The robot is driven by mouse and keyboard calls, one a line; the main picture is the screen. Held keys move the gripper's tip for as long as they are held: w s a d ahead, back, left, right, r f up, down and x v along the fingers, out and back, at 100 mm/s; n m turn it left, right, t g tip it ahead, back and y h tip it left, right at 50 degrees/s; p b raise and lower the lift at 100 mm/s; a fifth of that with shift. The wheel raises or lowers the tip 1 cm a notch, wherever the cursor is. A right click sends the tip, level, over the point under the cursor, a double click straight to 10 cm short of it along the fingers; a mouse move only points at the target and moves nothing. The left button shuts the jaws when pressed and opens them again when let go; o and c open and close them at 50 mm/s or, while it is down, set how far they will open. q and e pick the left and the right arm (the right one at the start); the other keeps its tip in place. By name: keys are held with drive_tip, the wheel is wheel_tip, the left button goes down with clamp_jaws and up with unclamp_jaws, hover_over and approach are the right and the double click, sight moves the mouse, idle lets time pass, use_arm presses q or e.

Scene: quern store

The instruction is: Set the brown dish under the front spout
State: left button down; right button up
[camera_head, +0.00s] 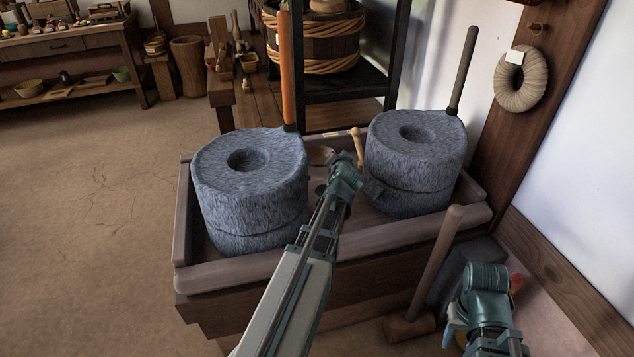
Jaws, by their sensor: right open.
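Two grey stone querns stand in a wooden trough (230,272): the nearer left quern (248,190) with an orange handle, and the right quern (415,160) with a dark handle. A brown round thing, probably the brown dish (320,155), shows between them at the back, partly hidden by the left quern. A dark stub, perhaps a spout (373,187), juts from the right quern. The left quern's spout is not clear. My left gripper (345,175) is over the gap between the querns; its jaws are unclear. My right gripper (487,280) is open at lower right, apart from the trough.
A wooden mallet (430,275) leans against the trough's front right. A pale wooden stick (357,147) stands between the querns. A rope coil (521,78) hangs on the post at right. A banded tub (316,40) is behind. The floor at left is clear.

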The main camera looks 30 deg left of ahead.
use_arm(q)
drive_tip(key=shift+f+b, duration=3.15)
drive_tip(key=shift+b, duration=0.05)
wheel_tip(320, 180, down, 4)
drive_tip(key=b, duration=0.4)
drive_tip(key=shift+r, duration=0.15)
drive_tip(key=c, duration=1)
unclamp_jaws()
drive_tip(key=p+v, duration=0.4)
drive_tip(key=v, duration=0.7)
drive_tip(key=shift+a+p, duration=0.1)
drive_tip(key=shift+p, duration=0.2)
drive_tip(key=shift+s+d+r, duration=0.2)
drive_tip(key=shift+s+d, duration=0.2)
drive_tip(key=shift+s, duration=0.05)
